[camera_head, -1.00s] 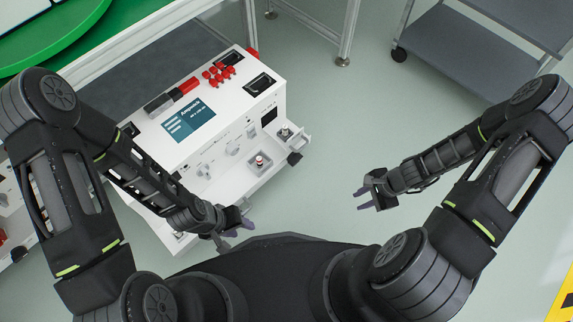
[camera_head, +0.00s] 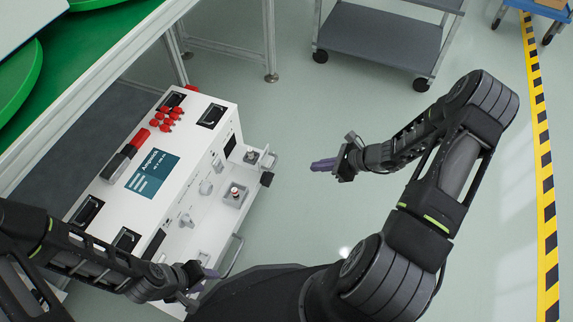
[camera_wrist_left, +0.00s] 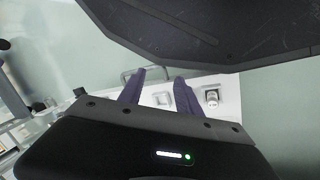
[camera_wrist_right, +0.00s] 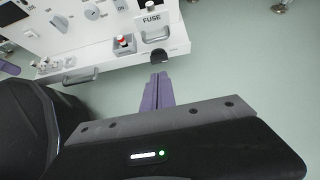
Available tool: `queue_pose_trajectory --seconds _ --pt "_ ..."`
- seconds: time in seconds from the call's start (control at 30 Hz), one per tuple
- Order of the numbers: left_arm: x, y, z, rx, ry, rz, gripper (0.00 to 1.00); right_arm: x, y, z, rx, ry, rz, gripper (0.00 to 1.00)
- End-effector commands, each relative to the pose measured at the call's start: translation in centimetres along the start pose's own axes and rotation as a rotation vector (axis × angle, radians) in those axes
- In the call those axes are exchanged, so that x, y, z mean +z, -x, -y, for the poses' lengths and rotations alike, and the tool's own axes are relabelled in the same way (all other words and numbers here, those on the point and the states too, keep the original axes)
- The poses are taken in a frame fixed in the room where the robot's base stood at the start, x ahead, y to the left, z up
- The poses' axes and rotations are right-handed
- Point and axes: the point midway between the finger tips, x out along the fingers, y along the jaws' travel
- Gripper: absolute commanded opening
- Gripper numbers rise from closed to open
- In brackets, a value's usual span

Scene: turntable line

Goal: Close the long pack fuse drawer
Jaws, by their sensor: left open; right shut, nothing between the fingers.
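The long white pack (camera_head: 190,150) stands at the left in the head view. A white tray-like drawer (camera_head: 207,215) stands out along its near right side, with grey fittings and a red-banded part (camera_head: 235,193) on it. A looped handle (camera_head: 233,255) sticks out from it, also seen in the left wrist view (camera_wrist_left: 130,74). A FUSE label (camera_wrist_right: 152,18) shows in the right wrist view. My left gripper (camera_head: 212,275) is open and empty near the drawer's near end and the handle. My right gripper (camera_head: 323,165) is shut and empty, right of the pack, over the floor.
Red caps (camera_head: 165,118) and a dark block (camera_head: 118,164) sit on the pack. A green-topped bench (camera_head: 100,45) stands behind it at the left. A grey cart (camera_head: 380,40) stands at the back. The floor right of the pack is clear up to yellow-black tape (camera_head: 540,130).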

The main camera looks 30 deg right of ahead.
Motion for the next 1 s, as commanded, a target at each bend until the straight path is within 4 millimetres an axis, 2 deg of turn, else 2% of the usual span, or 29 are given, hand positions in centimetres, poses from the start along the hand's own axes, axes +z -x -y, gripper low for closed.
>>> queue_pose_trajectory --seconds 0.27,0.47,0.7,1.0 --pt "-0.1 -0.7 0.4 -0.002 0.002 -0.003 0.41 -0.2 -1.9 -0.1 0.003 0.001 0.000 0.00" --pt "-0.4 -1.8 1.0 -0.005 0.007 -0.011 0.41 -0.3 -5.4 -0.1 0.004 0.002 0.001 0.00" --pt "-0.7 -3.5 1.7 -0.007 0.010 -0.021 0.41 -0.3 -10.3 -0.1 0.003 0.002 0.001 0.00" --pt "-0.9 -4.3 1.9 -0.007 0.010 -0.028 0.41 2.7 -12.5 -0.1 0.001 0.003 0.000 0.00"
